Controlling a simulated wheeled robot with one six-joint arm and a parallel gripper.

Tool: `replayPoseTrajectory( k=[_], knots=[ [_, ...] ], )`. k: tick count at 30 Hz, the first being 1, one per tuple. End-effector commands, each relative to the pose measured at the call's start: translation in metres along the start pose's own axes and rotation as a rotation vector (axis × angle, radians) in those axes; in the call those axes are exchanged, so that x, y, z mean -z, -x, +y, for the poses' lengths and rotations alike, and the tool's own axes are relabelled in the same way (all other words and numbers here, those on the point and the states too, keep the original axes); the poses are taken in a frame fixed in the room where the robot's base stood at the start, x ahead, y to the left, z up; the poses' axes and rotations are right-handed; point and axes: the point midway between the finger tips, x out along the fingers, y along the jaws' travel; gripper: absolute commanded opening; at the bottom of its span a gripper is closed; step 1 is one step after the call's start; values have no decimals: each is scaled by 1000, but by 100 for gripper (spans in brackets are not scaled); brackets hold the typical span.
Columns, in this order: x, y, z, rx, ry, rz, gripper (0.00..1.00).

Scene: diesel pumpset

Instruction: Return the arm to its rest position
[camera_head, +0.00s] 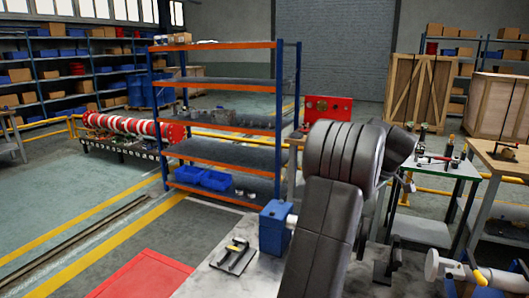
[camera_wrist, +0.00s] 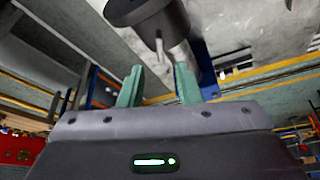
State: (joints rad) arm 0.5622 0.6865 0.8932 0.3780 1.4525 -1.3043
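My gripper (camera_wrist: 160,84) shows in the wrist view with two green fingers spread apart, and nothing is held between them. A dark cylinder (camera_wrist: 148,14) with a thin pin lies just beyond the fingertips, and a pale rod (camera_wrist: 181,58) is seen behind the gap. I cannot tell how far away they are. In the head view my dark grey arm rises from the bottom, bends and reaches right; my gripper is not clearly visible there.
A grey workbench (camera_head: 210,279) holds a blue block (camera_head: 274,228) left of my arm and a white-yellow pipe part (camera_head: 460,270) at right. An orange shelf (camera_head: 222,118) stands behind. A green-framed table (camera_head: 438,165) stands beyond my arm.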

Motion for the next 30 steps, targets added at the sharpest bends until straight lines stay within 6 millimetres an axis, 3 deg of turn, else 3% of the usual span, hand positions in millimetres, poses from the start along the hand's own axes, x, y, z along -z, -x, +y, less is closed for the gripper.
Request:
replayPoseTrajectory(
  k=[6,12,24,30],
  knots=[
    [0,-40,-1,3,-1,-1,31],
    [1,-61,0,1,0,0,31],
    [0,-66,0,-1,-3,0,31],
    [0,-58,0,-3,0,1,31]
  ],
)
